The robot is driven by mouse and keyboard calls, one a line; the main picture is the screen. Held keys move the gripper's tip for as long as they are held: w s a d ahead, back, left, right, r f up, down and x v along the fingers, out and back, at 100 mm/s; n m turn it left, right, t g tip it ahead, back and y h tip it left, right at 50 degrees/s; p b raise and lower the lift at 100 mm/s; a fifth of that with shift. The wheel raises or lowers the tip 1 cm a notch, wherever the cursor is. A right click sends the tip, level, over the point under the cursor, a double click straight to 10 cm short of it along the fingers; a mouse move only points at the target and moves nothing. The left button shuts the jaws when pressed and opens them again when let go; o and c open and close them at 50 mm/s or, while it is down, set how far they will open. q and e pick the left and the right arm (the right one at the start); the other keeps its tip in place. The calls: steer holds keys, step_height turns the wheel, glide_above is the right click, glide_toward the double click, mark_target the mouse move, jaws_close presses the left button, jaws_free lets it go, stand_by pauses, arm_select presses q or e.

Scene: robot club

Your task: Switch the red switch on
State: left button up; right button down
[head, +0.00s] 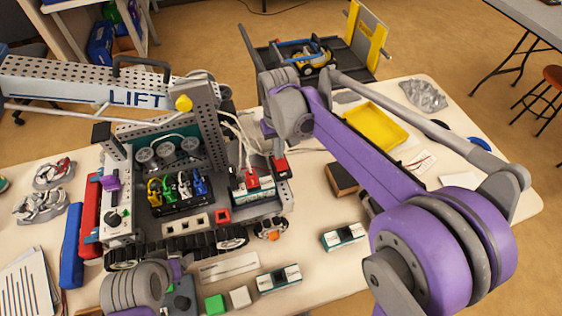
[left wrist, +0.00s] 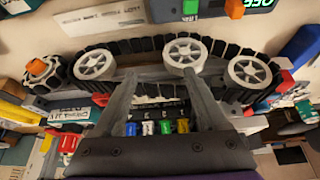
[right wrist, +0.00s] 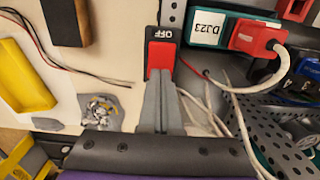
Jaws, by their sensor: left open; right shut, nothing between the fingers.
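The red switch (right wrist: 161,56) is in the right wrist view, mounted at the edge of the robot on the table. It has a black part marked OFF and a red part beside it. It also shows in the head view (head: 280,167) as a small red and black block. My right gripper (right wrist: 161,84) is shut and empty, its fingertips at the red part; I cannot tell whether they touch it. My left gripper (left wrist: 159,80) is open and empty, over the tracked side of the robot with its wheels in front of the fingers.
A teal DJ23 module (right wrist: 208,27) with a red plug (right wrist: 257,38) and a white cable sits beside the switch. Loose wires run near my right fingers. A yellow tray (head: 375,126) lies on the table. A lift column (head: 207,120) stands at the left.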

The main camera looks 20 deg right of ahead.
arm_select(q)
steer(key=shift+f, duration=0.2)
arm_select(e)
steer(key=shift+f, duration=0.3)
steer(key=shift+r+p, duration=1.95)
steer(key=shift+r, duration=1.6)
arm_select(q)
steer(key=r, duration=0.1)
steer(key=w+r, duration=0.1)
steer(key=r, duration=0.3)
steer(key=shift+w+r, duration=0.1)
steer(key=shift+w, duration=0.15)
arm_select(e)
steer(key=s+d+f+t, duration=0.2)
steer(key=s, duration=0.8)
steer(key=s+d+f+t, duration=0.2)
steer(key=s+f+t, duration=0.1)
steer(key=s, duration=0.7)
steer(key=shift+d+f+t, duration=0.2)
steer(key=shift+d+t, duration=0.1)
steer(key=shift+d, duration=0.1)
